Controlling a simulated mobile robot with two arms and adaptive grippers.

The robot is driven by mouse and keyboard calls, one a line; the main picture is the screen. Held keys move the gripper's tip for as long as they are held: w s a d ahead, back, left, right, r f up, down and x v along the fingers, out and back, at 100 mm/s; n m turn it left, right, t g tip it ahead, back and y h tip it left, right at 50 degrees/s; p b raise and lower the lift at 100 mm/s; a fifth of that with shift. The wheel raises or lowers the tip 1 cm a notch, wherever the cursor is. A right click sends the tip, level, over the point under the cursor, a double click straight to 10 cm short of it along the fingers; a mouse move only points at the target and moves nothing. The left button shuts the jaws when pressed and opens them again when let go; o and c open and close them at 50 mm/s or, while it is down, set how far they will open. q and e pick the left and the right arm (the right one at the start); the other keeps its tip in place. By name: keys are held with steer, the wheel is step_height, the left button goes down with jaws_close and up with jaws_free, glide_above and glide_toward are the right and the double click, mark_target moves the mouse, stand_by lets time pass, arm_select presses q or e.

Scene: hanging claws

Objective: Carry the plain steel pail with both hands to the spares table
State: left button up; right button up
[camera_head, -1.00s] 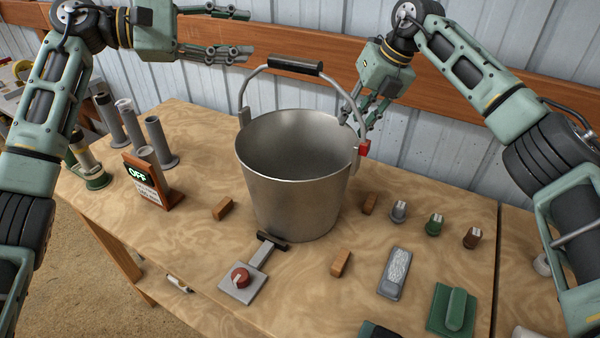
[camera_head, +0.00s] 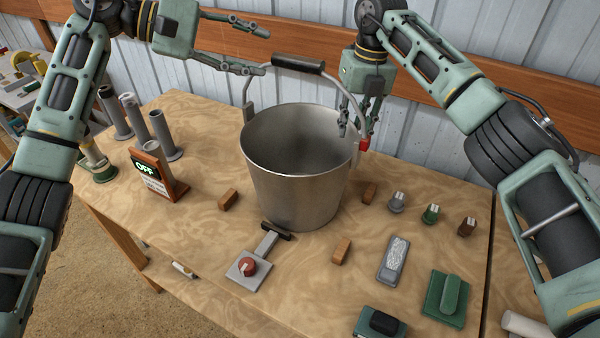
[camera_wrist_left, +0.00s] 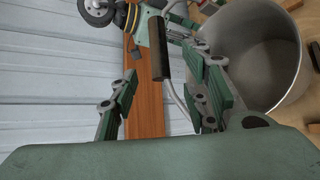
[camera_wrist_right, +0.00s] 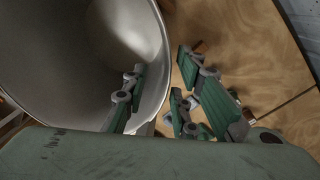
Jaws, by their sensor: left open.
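The plain steel pail (camera_head: 297,185) stands upright on the wooden table, its handle raised with a black grip (camera_head: 298,64). My left gripper (camera_head: 258,50) is open and empty, just left of and near the black grip. In the left wrist view the grip (camera_wrist_left: 160,48) shows beyond and between the spread fingers. My right gripper (camera_head: 358,118) is open at the pail's right rim. In the right wrist view one finger is over the pail's inside and two are outside, with the rim (camera_wrist_right: 163,60) between them; contact is unclear. I cannot tell which table is the spares table.
Blocks, knobs and a green pad (camera_head: 447,298) lie right. A cluttered table (camera_head: 22,85) is at far left.

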mark_target(280, 56)
arm_select(q)
steer(key=shift+x, duration=3.9)
arm_select(e)
steer(key=shift+a+f, duration=0.2)
steer(key=shift+f, duration=1.75)
steer(key=shift+a+f, duration=0.2)
steer(key=shift+f, duration=1.75)
arm_select(q)
steer(key=c, duration=0.7)
arm_select(e)
jaws_close()
arm_select(q)
jaws_close()
steer(key=shift+r, duration=0.2)
arm_select(e)
steer(key=shift+w+r, duration=0.1)
steer(key=shift+r, duration=0.1)
